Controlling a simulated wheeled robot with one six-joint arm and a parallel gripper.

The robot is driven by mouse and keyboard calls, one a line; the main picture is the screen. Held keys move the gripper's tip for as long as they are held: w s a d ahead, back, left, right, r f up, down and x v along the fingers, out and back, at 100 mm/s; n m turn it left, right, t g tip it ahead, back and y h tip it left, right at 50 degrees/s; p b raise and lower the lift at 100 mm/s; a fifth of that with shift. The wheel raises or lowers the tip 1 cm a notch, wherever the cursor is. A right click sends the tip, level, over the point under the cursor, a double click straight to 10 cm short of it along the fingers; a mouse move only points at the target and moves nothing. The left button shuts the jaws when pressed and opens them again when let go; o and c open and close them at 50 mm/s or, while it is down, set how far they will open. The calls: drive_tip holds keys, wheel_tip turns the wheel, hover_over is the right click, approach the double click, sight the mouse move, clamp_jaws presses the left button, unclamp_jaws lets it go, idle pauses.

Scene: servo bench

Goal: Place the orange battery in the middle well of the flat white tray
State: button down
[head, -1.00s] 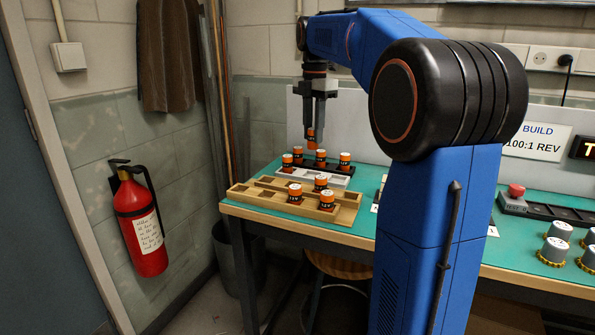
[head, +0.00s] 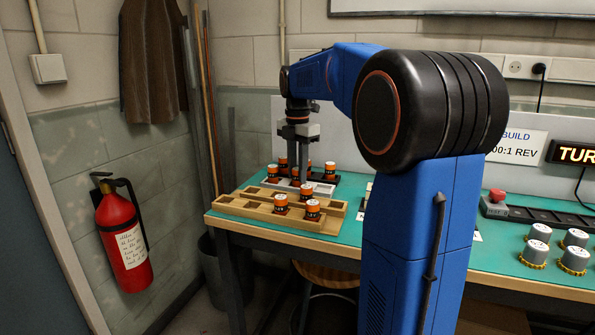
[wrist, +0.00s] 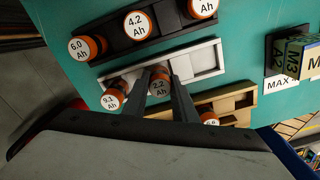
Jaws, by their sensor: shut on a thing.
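My gripper (wrist: 165,95) is shut on the orange battery (wrist: 160,80), whose white top reads 2.2 Ah. The flat white tray (wrist: 219,54) lies between a black tray and a wooden tray. The held battery is over the middle part of the white tray, and its right well shows empty. Another orange battery (wrist: 112,98), marked 9.1 Ah, appears at the white tray's left end. In the head view my gripper (head: 296,178) points down at the trays. I cannot tell whether the held battery's base is inside the middle well.
A black tray (wrist: 110,50) with orange batteries lies behind. A wooden tray (head: 240,207) with more orange batteries stands in front. Labelled boxes (wrist: 300,55) are to the right. Grey-topped parts (head: 540,232) and a red button (head: 497,195) stand farther right.

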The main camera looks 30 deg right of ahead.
drive_tip(key=shift+f, duration=0.15)
drive_tip(key=c, duration=1.4)
unclamp_jaws()
drive_tip(key=shift+c, duration=0.2)
wheel_tip(320, 180, up, 12)
drive_tip(key=shift+r, duration=0.2)
